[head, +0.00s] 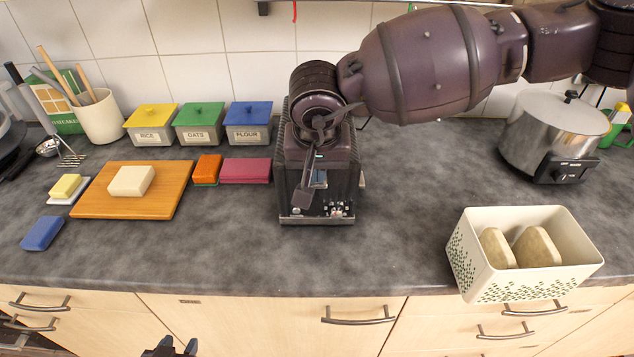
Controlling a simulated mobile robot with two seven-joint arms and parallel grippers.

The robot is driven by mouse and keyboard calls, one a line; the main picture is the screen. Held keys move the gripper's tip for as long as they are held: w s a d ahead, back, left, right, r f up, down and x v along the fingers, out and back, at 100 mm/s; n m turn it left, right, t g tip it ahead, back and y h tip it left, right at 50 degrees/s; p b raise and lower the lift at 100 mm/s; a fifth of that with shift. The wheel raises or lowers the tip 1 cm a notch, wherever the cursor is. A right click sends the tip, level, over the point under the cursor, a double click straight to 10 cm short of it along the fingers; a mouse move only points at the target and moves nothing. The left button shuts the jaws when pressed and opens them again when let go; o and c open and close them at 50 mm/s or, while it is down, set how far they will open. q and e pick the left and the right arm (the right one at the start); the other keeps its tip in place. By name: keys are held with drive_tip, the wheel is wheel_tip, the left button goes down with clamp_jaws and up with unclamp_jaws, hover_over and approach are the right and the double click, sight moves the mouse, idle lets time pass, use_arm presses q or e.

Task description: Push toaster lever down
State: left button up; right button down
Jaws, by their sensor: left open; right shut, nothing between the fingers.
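The dark toaster (348,205) stands on the grey counter near the middle of the head view. My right arm reaches in from the upper right, and its wrist covers the toaster's top and much of its front. My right gripper (303,200) is shut and empty, pointing down in front of the toaster's front face. The lever is not clearly visible behind the gripper, and I cannot tell whether the fingers touch it. My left gripper (170,347) is open at the bottom edge, low in front of the drawers and away from the toaster.
Left of the toaster are red and orange packets (245,170), labelled canisters (198,135) and a wooden board (115,205) with a pale block. A white basket (470,275) overhangs the counter's front edge at right. A steel cooker (545,135) stands behind it. Counter in front of the toaster is clear.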

sight(317, 188)
use_arm(q)
drive_tip(key=shift+s+f, duration=0.2)
use_arm(e)
drive_tip(key=shift+w+f, duration=0.1)
drive_tip(key=shift+f, duration=0.15)
use_arm(q)
drive_tip(key=shift+f, duration=0.1)
use_arm(e)
drive_tip(key=shift+f, duration=0.1)
drive_tip(key=b+x, duration=0.2)
drive_tip(key=s+b+x, duration=0.1)
drive_tip(key=x, duration=0.2)
drive_tip(key=shift+f+b, duration=0.25)
drive_tip(key=shift+b, duration=0.1)
use_arm(q)
drive_tip(key=f, duration=0.2)
drive_tip(key=f+p, duration=0.1)
drive_tip(key=shift+s, duration=0.25)
use_arm(e)
drive_tip(key=s, duration=0.1)
drive_tip(key=s+r, duration=0.1)
drive_tip(key=s, duration=0.1)
drive_tip(key=shift+s, duration=0.2)
drive_tip(key=shift+w, duration=0.1)
drive_tip(key=shift+r, duration=0.1)
